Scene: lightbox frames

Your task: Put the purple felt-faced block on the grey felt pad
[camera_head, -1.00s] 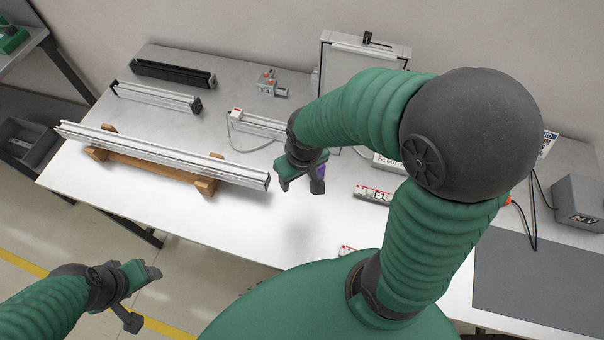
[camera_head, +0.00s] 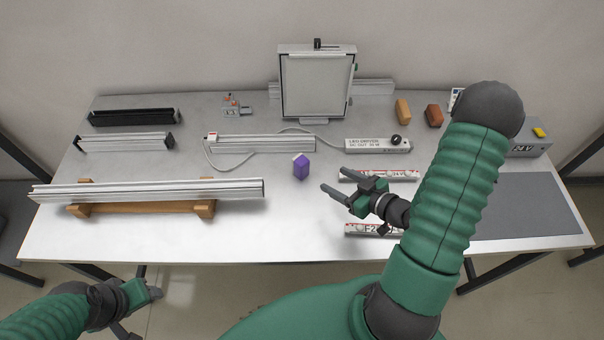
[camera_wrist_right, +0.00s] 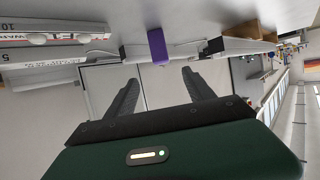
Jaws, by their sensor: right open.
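The purple block (camera_head: 300,168) stands upright on the table near the middle, with a paler top. The grey felt pad (camera_head: 530,205) lies flat and empty at the table's right. My right gripper (camera_head: 332,179) is open and empty, to the right of the block and apart from it, fingers pointing toward it. In the right wrist view the block (camera_wrist_right: 157,46) shows beyond and between the open fingertips (camera_wrist_right: 158,79); that picture is upside down. My left gripper (camera_head: 143,314) is open and empty, low at the left in front of the table.
Red-and-white labelled bars (camera_head: 378,176) lie close by my right gripper. A long rail (camera_head: 150,190) on wooden supports lies left, a cabled rail (camera_head: 265,144) behind the block.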

